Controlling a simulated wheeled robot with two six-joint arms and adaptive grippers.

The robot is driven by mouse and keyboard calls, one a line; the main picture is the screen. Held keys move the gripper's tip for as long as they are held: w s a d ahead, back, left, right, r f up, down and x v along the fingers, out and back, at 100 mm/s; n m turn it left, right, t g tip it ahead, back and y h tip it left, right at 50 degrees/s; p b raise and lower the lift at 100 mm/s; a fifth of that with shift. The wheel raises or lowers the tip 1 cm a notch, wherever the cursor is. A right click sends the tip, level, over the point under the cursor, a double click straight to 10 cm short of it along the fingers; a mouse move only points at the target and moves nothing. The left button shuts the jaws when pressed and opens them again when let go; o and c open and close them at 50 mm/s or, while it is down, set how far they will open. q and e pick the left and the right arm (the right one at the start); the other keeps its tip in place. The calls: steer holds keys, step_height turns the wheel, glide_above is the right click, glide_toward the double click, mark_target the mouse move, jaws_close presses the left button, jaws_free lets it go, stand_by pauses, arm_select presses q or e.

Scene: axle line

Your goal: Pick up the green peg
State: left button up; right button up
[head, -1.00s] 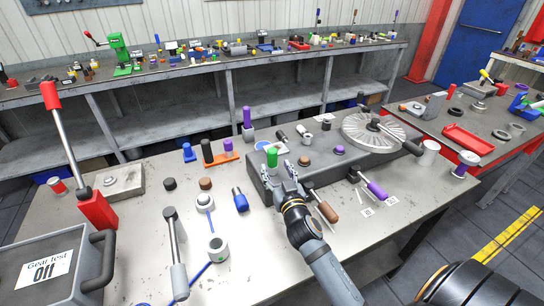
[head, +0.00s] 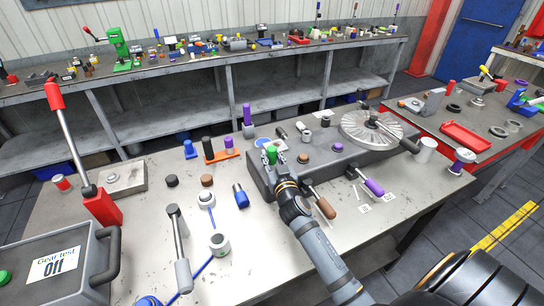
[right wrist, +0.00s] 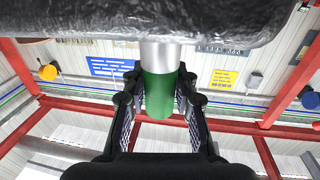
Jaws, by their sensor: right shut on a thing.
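The green peg (head: 271,154) stands upright at the left end of the dark grey block (head: 318,165) on the near table. My right gripper (head: 275,156) is shut on it, one finger on each side. In the right wrist view the green part (right wrist: 158,95) shows between the two fingers (right wrist: 158,108). The peg's bare metal shank (right wrist: 160,55) runs from there to the grey surface at the top of that view. I cannot tell whether its end sits in the block. My left gripper is not in view.
The block also carries a purple-capped peg (head: 337,147) and a large ribbed disc (head: 372,130). Left of it stand a blue part (head: 240,196) and an orange holder (head: 221,157). The grey gear-test box (head: 75,275) is at front left.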

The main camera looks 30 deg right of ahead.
jaws_close()
step_height(320, 180, up, 10)
steer(key=shift+p, duration=0.45)
stand_by(0.4)
